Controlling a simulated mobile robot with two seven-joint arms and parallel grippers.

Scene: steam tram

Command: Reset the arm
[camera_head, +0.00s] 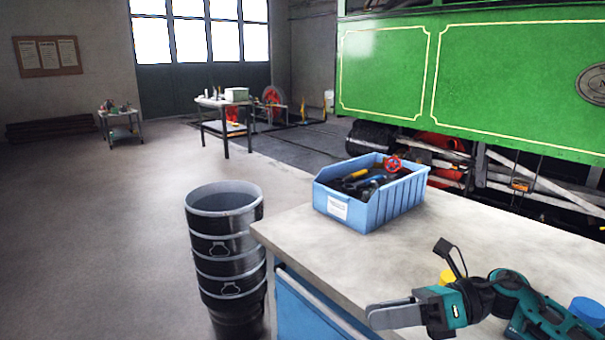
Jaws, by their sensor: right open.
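My right arm, teal and black, comes in from the lower right over the workbench (330,255). Its right gripper (390,313), with grey fingers pointing left, is over the bench's front part. It is open, and I see nothing held in it. My left gripper is not in view.
A blue bin (385,212) of tools stands on the bench beyond my right gripper. A yellow object (447,276) is partly hidden behind my arm. A blue round object (587,309) is at the right. Stacked black buckets (226,255) stand left of the bench. A green tram (480,75) stands behind.

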